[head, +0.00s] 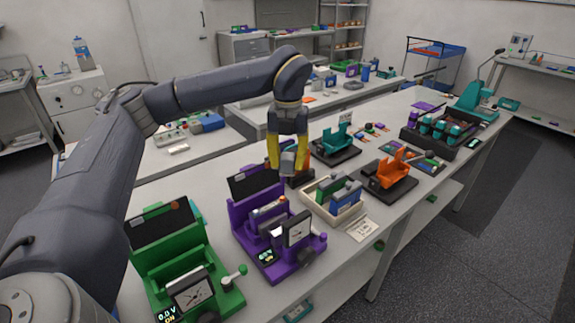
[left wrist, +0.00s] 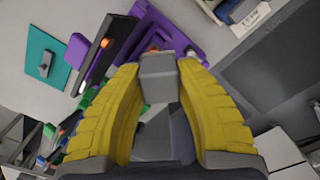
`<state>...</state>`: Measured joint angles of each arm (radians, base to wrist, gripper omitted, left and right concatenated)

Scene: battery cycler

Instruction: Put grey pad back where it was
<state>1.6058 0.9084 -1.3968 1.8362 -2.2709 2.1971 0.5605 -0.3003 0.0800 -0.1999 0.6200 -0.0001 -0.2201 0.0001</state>
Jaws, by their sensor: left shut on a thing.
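My left gripper (head: 288,166) points down above the bench, just behind the purple station (head: 270,240). Its yellow fingers are shut on a small grey block, which I take for the grey pad (head: 287,161). In the left wrist view, the pad (left wrist: 158,78) sits between the fingertips of the left gripper (left wrist: 160,85), with the purple station (left wrist: 185,42) beyond it. The pad's underside is hidden, and I cannot tell whether it touches anything. My right gripper is not in view.
A green station (head: 185,265) stands at the front left. A cream tray (head: 322,212) with upright blocks is right of the purple station. A teal fixture (head: 335,145) and an orange fixture (head: 390,172) stand farther back. A teal plate (left wrist: 40,65) shows in the left wrist view.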

